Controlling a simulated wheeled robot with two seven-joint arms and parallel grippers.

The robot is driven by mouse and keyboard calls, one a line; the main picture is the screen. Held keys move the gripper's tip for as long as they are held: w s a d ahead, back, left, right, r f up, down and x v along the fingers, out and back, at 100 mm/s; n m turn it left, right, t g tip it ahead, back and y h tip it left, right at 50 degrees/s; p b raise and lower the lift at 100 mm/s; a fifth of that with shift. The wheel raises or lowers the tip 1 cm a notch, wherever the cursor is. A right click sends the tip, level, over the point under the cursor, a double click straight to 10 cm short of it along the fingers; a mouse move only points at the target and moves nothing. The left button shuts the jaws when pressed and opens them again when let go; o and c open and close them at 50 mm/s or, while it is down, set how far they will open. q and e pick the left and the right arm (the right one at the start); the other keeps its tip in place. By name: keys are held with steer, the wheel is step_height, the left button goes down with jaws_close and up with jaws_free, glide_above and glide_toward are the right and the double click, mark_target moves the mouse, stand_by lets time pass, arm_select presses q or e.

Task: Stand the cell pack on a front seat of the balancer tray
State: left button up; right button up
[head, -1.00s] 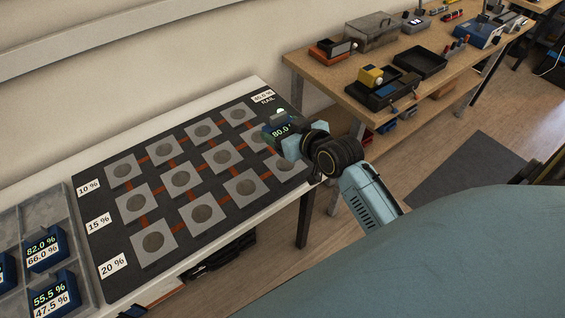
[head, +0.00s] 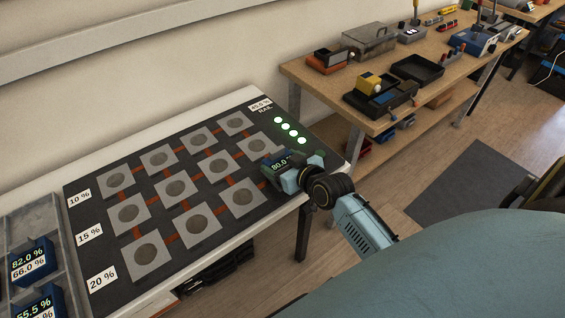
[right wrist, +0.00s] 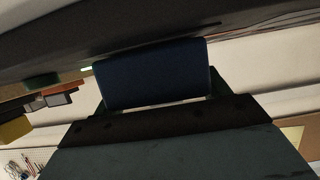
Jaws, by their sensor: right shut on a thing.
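The cell pack (head: 279,161), dark with a lit 80.0 readout, is held in my right gripper (head: 302,171), which is shut on it. The pack is at the right end of the front row of the balancer tray (head: 112,267), covering the seat there. I cannot tell whether its base touches the seat. In the right wrist view the pack's plain blue face (right wrist: 155,74) fills the middle, close against a dark surface at the top. The other front seats (head: 149,251) are bare. My left gripper is out of view.
A grey divided tray (head: 62,222) with other blue packs (head: 32,262) stands at the left. Row labels of 10, 15 and 20 % line the tray's left side; green lamps (head: 286,127) glow at its right. A wooden bench (head: 310,83) with tools stands behind.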

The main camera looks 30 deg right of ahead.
steer(key=shift+f, duration=0.1)
steer(key=o, duration=1.1)
